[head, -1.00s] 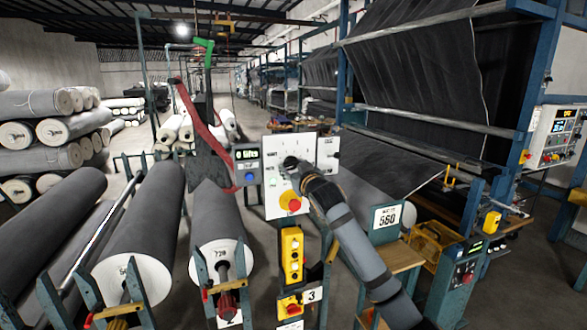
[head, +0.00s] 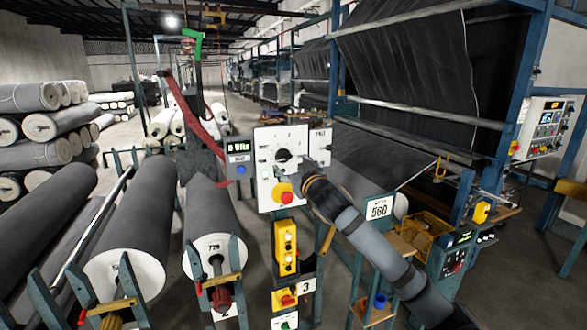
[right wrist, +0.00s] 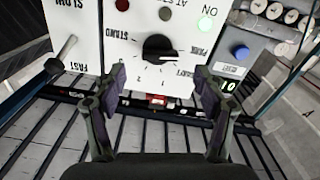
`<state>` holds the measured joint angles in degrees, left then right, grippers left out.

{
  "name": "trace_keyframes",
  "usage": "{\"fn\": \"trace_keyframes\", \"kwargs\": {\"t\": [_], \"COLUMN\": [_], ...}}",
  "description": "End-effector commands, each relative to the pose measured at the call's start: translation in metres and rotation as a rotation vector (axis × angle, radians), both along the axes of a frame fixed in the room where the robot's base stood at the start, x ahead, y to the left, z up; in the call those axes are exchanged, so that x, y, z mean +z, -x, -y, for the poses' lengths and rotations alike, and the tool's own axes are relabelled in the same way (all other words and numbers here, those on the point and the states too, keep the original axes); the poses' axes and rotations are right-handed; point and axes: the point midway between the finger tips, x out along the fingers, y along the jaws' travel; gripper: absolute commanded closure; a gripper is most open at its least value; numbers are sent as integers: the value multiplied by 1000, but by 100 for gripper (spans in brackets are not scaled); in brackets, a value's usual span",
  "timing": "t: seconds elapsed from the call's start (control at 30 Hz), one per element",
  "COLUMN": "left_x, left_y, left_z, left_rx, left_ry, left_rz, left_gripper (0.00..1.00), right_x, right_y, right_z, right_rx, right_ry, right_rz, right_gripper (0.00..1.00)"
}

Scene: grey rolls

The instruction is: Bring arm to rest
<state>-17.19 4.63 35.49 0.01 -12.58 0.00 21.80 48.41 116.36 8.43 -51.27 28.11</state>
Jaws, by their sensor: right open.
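My right gripper (head: 308,170) is just in front of the right part of a white control panel (head: 268,140). In the right wrist view its two fingers (right wrist: 160,82) are spread open with nothing between them. The panel's black rotary knob (head: 283,156) is uncovered in the head view. In the right wrist view the knob (right wrist: 160,47) sits past the fingertips, apart from them. A red button (head: 285,193) on a yellow base is below the knob. My right arm reaches in from the lower right. My left gripper is not in view.
A small display box (head: 238,155) with a blue button adjoins the panel's left. A yellow button box (head: 286,247) hangs below it. Grey rolls (head: 130,220) on teal stands are at left. A stand with a number sign (head: 379,208) is near my arm, beside a frame with hanging dark fabric (head: 410,80).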

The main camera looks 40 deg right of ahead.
Motion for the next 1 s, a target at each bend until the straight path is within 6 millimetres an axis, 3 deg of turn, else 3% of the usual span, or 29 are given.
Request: {"fn": "trace_keyframes", "kwargs": {"t": [0.23,0.77,0.87,0.97,1.0], "left_x": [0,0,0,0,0], "left_y": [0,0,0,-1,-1], "left_z": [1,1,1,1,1], "left_rx": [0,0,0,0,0], "left_ry": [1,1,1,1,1], "left_rz": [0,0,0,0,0], "left_gripper": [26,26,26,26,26], "right_x": [0,-1,-20,-75,-106], "right_y": [18,18,19,27,34], "right_z": [-4,-5,-10,-26,-35], "right_rx": [0,0,1,3,4], "right_ry": [2,-1,-7,-22,-30], "right_rz": [-1,-2,-36,-147,-211], "right_gripper": [28,28,28,28,28]}}
